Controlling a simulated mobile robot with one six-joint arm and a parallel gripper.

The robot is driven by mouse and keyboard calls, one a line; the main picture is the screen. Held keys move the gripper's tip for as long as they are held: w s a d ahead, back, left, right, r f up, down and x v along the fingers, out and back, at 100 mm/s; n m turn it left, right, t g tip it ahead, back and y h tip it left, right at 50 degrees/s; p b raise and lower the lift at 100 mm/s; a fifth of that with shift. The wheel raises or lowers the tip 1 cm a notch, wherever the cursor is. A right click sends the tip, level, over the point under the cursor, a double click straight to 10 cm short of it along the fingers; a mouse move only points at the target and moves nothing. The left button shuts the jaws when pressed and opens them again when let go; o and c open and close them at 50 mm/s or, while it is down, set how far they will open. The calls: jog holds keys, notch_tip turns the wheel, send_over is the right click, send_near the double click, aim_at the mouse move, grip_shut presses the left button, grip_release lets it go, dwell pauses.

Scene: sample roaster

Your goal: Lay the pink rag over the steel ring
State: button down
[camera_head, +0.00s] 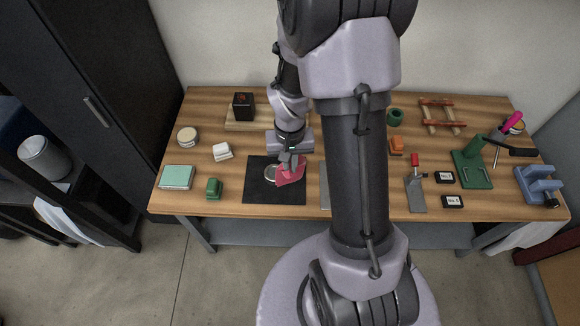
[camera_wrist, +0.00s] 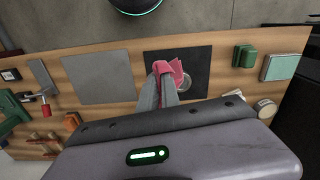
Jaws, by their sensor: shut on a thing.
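My gripper (camera_head: 289,161) is shut on the pink rag (camera_head: 291,175), which hangs bunched from the fingertips over the black mat (camera_head: 262,194). The steel ring (camera_head: 269,174) lies on the mat just left of the rag, and the rag hides part of its right side. In the wrist view the fingers (camera_wrist: 166,85) pinch the rag (camera_wrist: 170,71), and the ring (camera_wrist: 186,81) shows partly behind it on the right. I cannot tell whether the rag touches the ring or the mat.
A green block (camera_head: 213,188), a teal box (camera_head: 177,177) and a white block (camera_head: 222,151) stand left of the mat. A grey plate (camera_wrist: 98,78) lies on its other side. A red-handled clamp (camera_head: 416,190) and a green press (camera_head: 470,168) stand to the right.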

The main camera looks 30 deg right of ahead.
jog(key=shift+f+b, duration=0.25)
jog(key=shift+b, duration=0.05)
jog(key=w+f+b, duration=0.2)
jog(key=w+f, duration=0.1)
jog(key=w, duration=0.8)
jog(key=shift+d+f, duration=0.35)
